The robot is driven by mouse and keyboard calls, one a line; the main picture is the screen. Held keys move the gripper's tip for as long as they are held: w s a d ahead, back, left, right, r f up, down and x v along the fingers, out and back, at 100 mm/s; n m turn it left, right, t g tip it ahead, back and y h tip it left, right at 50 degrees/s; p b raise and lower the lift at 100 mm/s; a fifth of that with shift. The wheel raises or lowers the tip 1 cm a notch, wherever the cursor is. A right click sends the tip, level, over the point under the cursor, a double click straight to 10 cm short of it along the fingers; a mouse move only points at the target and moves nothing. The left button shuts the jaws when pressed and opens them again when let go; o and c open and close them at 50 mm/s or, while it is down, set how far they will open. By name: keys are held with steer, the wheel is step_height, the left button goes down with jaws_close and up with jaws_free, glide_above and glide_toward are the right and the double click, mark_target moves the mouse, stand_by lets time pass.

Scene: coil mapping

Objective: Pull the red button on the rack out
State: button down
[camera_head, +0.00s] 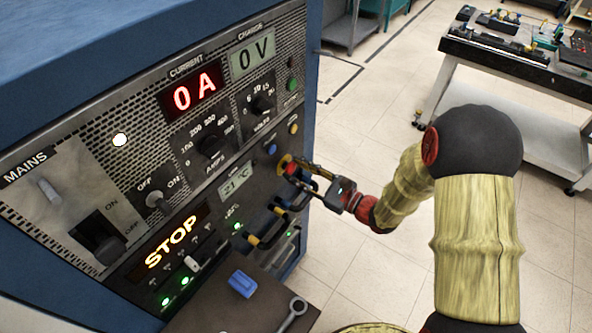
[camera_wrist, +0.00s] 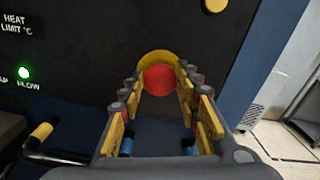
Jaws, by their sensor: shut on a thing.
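The red button (camera_wrist: 160,80) sits on a yellow round base (camera_wrist: 157,57) on the dark rack panel. In the wrist view my gripper (camera_wrist: 160,84) has its two fingers on either side of the red button, shut on it. In the head view my gripper (camera_head: 296,170) reaches the right part of the rack front, and the red button (camera_head: 291,168) shows only in part between the fingers. The rack (camera_head: 100,150) is a blue cabinet with dials and displays. The STOP display is lit.
Handles with yellow ends (camera_head: 262,241) stick out from the panel below the button; one shows at lower left in the wrist view (camera_wrist: 41,131). A shelf with a blue block (camera_head: 242,283) and a wrench (camera_head: 293,313) is below. Open floor lies right, with a workbench (camera_head: 510,70) farther back.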

steer(key=shift+s+d, duration=0.45)
steer(key=shift+d, duration=0.1)
steer(key=c, duration=1.3)
jaws_free()
steer(key=shift+c, duration=0.2)
steer(key=shift+o, duration=0.4)
steer(key=v, duration=1.2)
